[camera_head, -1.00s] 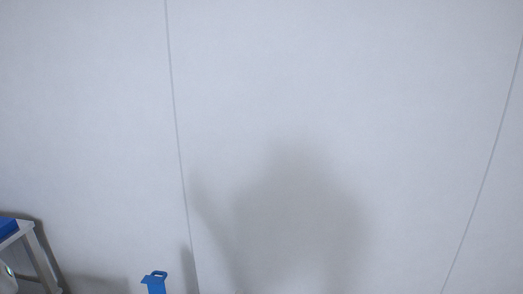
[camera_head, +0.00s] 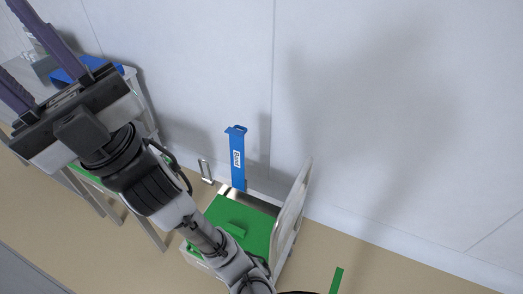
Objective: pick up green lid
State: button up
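A flat green panel with a small raised green block, which looks like the green lid (camera_head: 257,226), lies in or on a light-walled metal container (camera_head: 293,205) on the floor by the wall. My arm crosses in front of its lower left part. My gripper (camera_head: 12,45) is at the upper left, well away from the green panel. Its two purple fingers stand wide apart with no object seen between them, and their tips run out at the picture's edge.
A blue post (camera_head: 238,160) with a label stands behind the container. A metal table (camera_head: 139,99) with a blue item (camera_head: 93,63) on it is at the left, partly behind my gripper. A green strip (camera_head: 336,281) shows at the bottom right. Tan floor (camera_head: 45,215) is clear at lower left.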

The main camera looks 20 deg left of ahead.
aim_at(252, 229)
jog(key=k+l+u, duration=0.25)
jog(key=k+u, duration=0.2)
jog(key=k+l+u, duration=0.15)
jog(key=k+u, duration=0.25)
